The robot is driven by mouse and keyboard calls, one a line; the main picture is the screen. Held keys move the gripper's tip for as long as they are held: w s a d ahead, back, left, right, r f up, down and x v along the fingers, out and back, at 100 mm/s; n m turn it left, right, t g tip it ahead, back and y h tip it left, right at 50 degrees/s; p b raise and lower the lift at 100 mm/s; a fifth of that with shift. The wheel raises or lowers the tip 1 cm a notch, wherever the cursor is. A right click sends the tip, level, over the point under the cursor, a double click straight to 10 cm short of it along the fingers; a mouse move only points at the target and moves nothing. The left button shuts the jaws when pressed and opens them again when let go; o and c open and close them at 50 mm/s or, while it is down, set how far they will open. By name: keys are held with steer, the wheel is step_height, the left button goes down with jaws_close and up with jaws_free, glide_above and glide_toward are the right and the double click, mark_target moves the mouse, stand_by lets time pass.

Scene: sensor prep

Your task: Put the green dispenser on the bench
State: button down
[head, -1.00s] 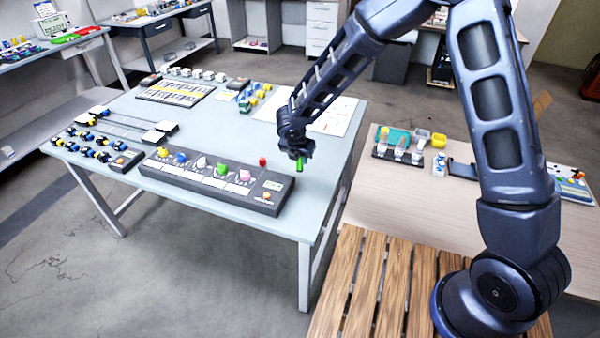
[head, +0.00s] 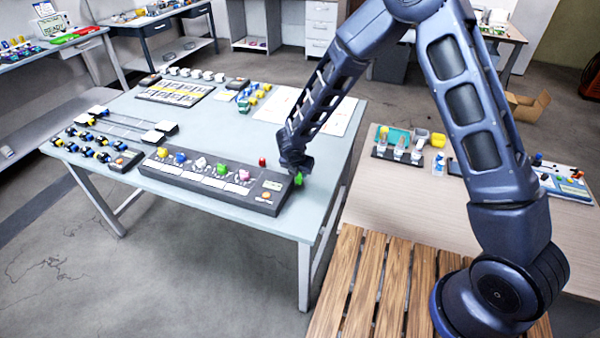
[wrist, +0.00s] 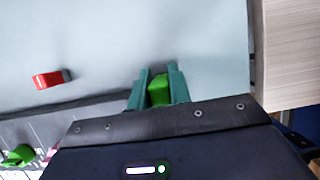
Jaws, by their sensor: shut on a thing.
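My gripper (head: 298,176) is over the right part of the pale blue-green bench (head: 320,192), just right of the dark device strip's end. It is shut on the green dispenser (head: 299,179). In the wrist view the green dispenser (wrist: 159,90) sits between the two teal fingers of my gripper (wrist: 158,86), with bench surface behind it. Its lower end is partly hidden, and I cannot tell whether it touches the bench.
A dark strip (head: 205,178) with several coloured pieces stands left of my gripper. A red piece (head: 262,161) is close behind it and also shows in the wrist view (wrist: 48,79). A wooden table (head: 400,210) stands to the right. Bare bench lies around the gripper.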

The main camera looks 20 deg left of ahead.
steer(key=c, duration=1.3)
jaws_free()
steer(key=shift+f, duration=0.1)
steer(key=v, duration=1.2)
